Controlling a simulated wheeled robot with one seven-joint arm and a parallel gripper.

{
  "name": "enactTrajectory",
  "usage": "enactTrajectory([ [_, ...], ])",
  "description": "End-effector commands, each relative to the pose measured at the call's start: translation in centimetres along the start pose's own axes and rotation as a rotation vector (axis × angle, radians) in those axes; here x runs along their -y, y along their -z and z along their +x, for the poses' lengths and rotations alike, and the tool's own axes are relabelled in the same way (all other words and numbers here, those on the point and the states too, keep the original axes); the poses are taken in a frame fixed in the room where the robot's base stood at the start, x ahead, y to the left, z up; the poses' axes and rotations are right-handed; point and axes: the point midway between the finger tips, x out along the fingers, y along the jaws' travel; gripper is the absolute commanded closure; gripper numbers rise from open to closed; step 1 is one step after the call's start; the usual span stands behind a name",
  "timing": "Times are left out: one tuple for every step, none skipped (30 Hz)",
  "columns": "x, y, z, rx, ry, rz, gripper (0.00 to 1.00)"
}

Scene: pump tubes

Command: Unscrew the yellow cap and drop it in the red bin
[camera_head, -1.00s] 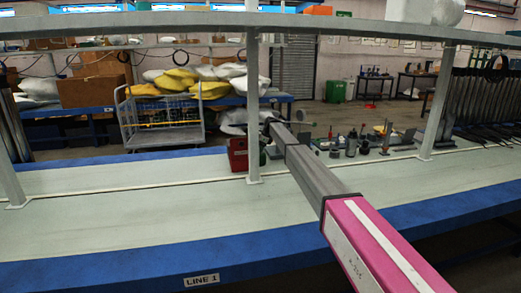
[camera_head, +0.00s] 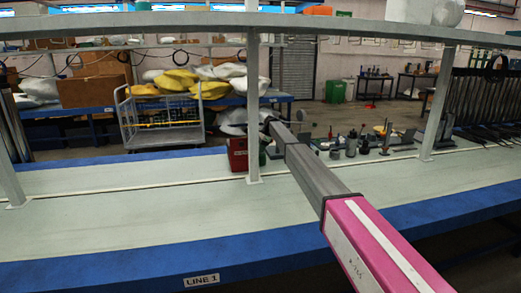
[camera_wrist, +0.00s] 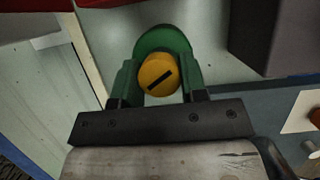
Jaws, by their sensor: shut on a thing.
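The yellow cap (camera_wrist: 158,75), round with a dark slot across its top, sits between the two fingers of my gripper (camera_wrist: 158,84) in the wrist view. The fingers are shut on it from both sides. A rounded green part (camera_wrist: 163,40) shows just beyond the cap; I cannot tell whether the cap is still joined to it. The red bin (camera_head: 238,153) stands on the bench beside the shelf post in the head view. There the end of my arm reaches close to its right side, and the fingers and cap cannot be made out.
A shelf post (camera_head: 254,110) rises right beside the red bin. Several small parts and fixtures (camera_head: 365,143) stand on the bench to the right. The pale bench top (camera_head: 110,222) is clear at the front left. A dark grey block (camera_wrist: 275,35) is at the upper right of the wrist view.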

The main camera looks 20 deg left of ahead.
Motion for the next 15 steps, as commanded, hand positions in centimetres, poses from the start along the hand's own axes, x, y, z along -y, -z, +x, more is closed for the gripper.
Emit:
enactTrajectory([
  [0.0,-0.01,0.01,0.0,0.0,0.0,0.89],
  [-0.01,-0.01,0.01,0.0,0.001,0.0,0.89],
  [0.0,-0.01,0.01,0.0,0.0,0.0,0.89],
  [0.02,-0.02,0.01,0.0,-0.001,-0.004,0.89],
  [0.05,-0.01,0.01,0.0,-0.005,-0.013,0.89],
  [0.13,-0.01,0.01,-0.001,-0.014,-0.034,0.89],
  [0.17,-0.01,0.01,-0.001,-0.025,-0.058,0.89],
  [0.21,-0.01,0.01,-0.001,-0.036,-0.086,0.89],
  [0.25,-0.01,0.02,-0.001,-0.053,-0.126,0.89],
  [0.25,-0.02,0.02,-0.001,-0.065,-0.156,0.9],
  [0.26,-0.02,0.03,-0.001,-0.076,-0.183,0.9],
  [0.23,-0.03,0.03,-0.001,-0.09,-0.216,0.9],
  [0.21,-0.04,0.03,-0.001,-0.098,-0.235,0.9],
  [0.2,-0.04,0.03,-0.001,-0.104,-0.251,0.9],
  [0.16,-0.05,0.03,0.0,-0.11,-0.267,0.9],
])
